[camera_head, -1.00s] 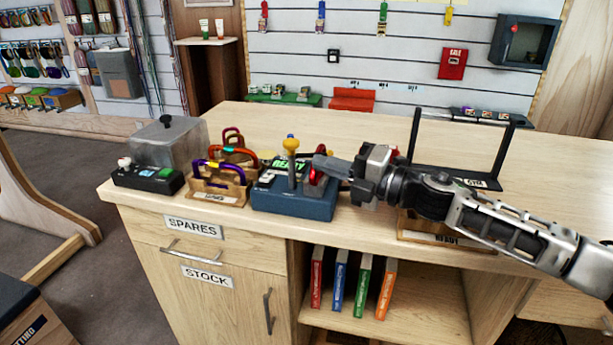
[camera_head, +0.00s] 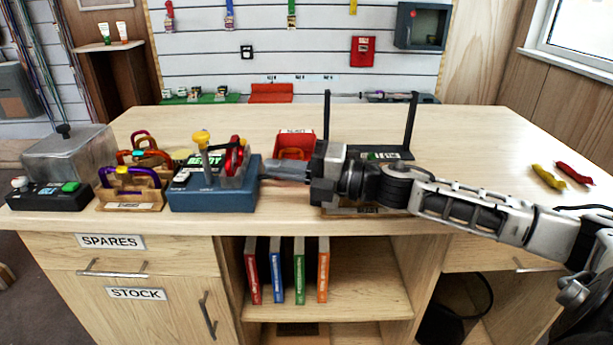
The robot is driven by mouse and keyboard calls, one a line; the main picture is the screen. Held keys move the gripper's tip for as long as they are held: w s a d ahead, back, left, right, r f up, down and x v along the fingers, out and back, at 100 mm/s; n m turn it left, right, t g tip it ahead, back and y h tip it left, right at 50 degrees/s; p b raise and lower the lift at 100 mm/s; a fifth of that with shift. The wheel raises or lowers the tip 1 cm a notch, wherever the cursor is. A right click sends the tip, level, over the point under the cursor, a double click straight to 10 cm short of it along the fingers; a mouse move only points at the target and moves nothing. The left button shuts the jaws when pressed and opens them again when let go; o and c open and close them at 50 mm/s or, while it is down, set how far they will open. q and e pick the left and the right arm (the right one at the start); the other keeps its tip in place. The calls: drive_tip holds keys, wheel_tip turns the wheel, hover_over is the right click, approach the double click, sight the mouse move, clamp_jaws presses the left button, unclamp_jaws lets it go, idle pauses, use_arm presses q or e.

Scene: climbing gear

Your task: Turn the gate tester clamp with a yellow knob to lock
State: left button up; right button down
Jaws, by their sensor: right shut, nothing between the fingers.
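The gate tester (camera_head: 213,196) is a blue box on the counter, left of centre, with a green display reading READY. Its clamp lever stands close to upright on top, leaning slightly left, and ends in a yellow knob (camera_head: 201,138). A red carabiner (camera_head: 235,156) sits upright at the tester, right of the lever. My right gripper (camera_head: 265,171) is shut and empty, its fingers pointing left beside the tester's right side, lower than the knob. I cannot tell whether the fingertips touch the box. My left gripper is out of view.
A wooden rack of carabiners (camera_head: 131,191) and a black box with buttons and a clear cover (camera_head: 68,158) stand left of the tester. A red tray (camera_head: 295,146) and a black frame (camera_head: 411,122) stand behind my right arm. The counter's right part is mostly clear.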

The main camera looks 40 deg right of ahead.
drive_tip(key=s+a+r+m+g, duration=0.2)
drive_tip(key=s+a+r, duration=0.15)
drive_tip(key=s, duration=0.35)
drive_tip(key=m+t+h+p, duration=0.2)
drive_tip(key=m+h+p, duration=0.1)
drive_tip(key=m+h, duration=0.1)
approach(220, 148)
drive_tip(key=w+a, duration=0.1)
drive_tip(key=a, duration=0.3)
drive_tip(key=w, duration=0.3)
drive_tip(key=shift+d+f, duration=0.4)
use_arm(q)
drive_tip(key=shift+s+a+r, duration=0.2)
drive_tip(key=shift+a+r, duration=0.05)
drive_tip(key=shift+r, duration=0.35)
use_arm(e)
drive_tip(key=shift+w+d+f, duration=0.1)
drive_tip(key=shift+w, duration=0.3)
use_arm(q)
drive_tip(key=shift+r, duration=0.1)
